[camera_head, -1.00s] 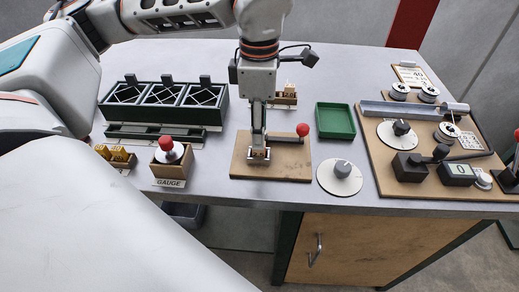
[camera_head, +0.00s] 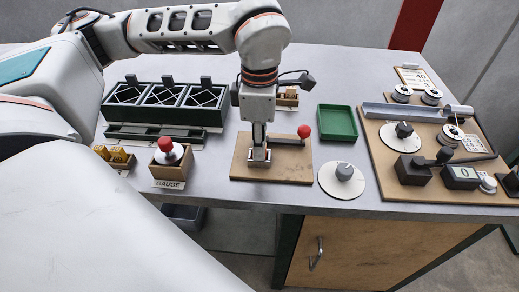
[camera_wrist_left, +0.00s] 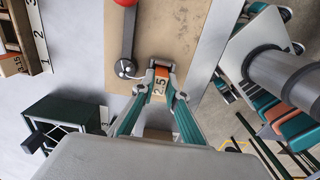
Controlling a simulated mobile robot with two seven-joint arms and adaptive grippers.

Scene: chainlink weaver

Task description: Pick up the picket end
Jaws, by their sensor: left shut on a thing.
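My left gripper (camera_head: 260,156) points down at the wooden board (camera_head: 240,171) in the middle of the bench. The fingertips are at or just above the board; contact is unclear. I cannot make out a separate picket end; the fingers and hand hide part of that spot. A lever with a red knob (camera_head: 304,131) lies on the same board. My right gripper is out of view.
A red-topped gauge (camera_head: 168,160) and a tray with yellow blocks (camera_head: 116,157) stand left. A dark green rack (camera_head: 165,94) is behind them. A green tray (camera_head: 337,107) and a dial (camera_head: 342,180) are right of the board. A larger fixture board (camera_head: 420,185) fills the right.

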